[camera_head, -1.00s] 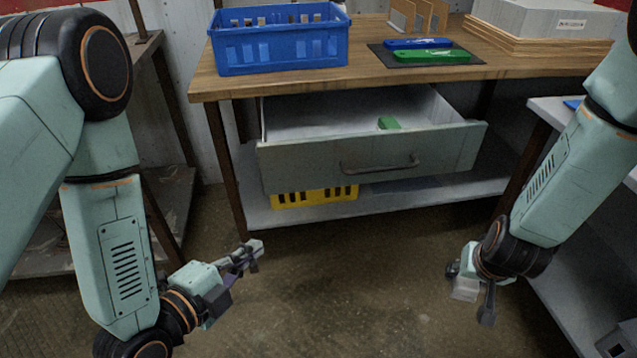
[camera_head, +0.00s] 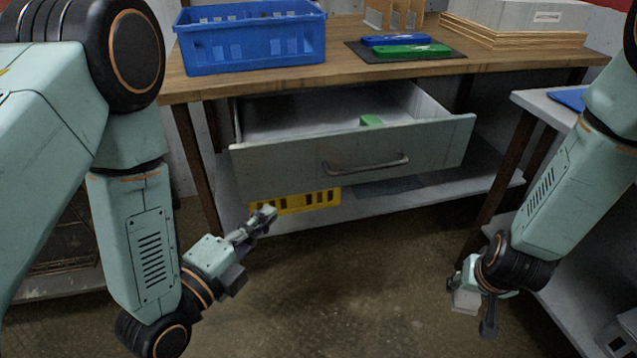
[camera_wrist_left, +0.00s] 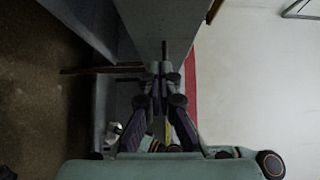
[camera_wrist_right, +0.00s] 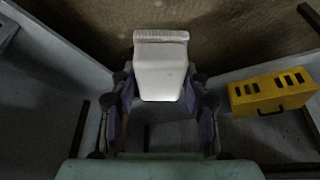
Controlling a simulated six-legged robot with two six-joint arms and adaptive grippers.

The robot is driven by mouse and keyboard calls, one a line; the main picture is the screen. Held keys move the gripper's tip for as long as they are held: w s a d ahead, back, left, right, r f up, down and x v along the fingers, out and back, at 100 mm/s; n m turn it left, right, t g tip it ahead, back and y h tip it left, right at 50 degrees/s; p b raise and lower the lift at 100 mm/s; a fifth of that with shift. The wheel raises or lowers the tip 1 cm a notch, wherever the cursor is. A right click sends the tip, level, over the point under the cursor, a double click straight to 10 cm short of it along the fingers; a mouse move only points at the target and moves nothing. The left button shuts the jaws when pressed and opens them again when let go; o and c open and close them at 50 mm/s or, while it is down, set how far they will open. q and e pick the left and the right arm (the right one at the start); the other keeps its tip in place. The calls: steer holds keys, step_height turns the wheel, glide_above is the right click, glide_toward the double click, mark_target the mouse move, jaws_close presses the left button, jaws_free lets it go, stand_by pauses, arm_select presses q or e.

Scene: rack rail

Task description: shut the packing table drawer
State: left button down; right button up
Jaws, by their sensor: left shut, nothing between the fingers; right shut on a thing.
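The packing table drawer (camera_head: 290,158) stands open under the wooden table top, with its grey front pulled out and a curved handle (camera_head: 368,165) on it. A small green thing (camera_head: 371,120) lies inside. My left gripper (camera_head: 268,214) is shut and empty, low in front of the drawer's left part and apart from it in the picture. Its closed fingers also show in the left wrist view (camera_wrist_left: 162,72). My right gripper (camera_head: 476,318) hangs right of the drawer, away from it. In the right wrist view it is shut on a white block-like thing (camera_wrist_right: 160,75).
A blue crate (camera_head: 250,45) and a dark mat with a blue and a green tool (camera_head: 412,51) are on the table top (camera_head: 340,78). A yellow crate (camera_head: 295,203) sits on the lower shelf. A side table (camera_head: 545,101) stands right. The floor in front is clear.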

steer(key=shift+a+f+b, duration=0.1)
steer(key=shift+f+b, duration=0.4)
steer(key=shift+b, duration=0.05)
arm_select(q)
steer(key=x, duration=0.2)
steer(key=a+x, duration=0.1)
steer(key=x, duration=0.2)
steer(key=w+x, duration=0.1)
steer(key=x, duration=0.1)
steer(key=shift+w+a+b, duration=0.15)
steer(key=shift+w+b, duration=0.15)
steer(key=shift+b, duration=0.05)
arm_select(e)
steer(key=shift+f, duration=0.4)
arm_select(q)
steer(key=shift+w+a, duration=0.35)
steer(key=shift+w, duration=0.15)
arm_select(e)
steer(key=shift+s, duration=0.1)
arm_select(q)
steer(key=shift+w+d, duration=0.15)
steer(key=shift+w, duration=0.05)
arm_select(e)
steer(key=shift+f, duration=0.2)
arm_select(q)
steer(key=shift+r, duration=0.1)
arm_select(e)
steer(key=shift+r, duration=0.1)
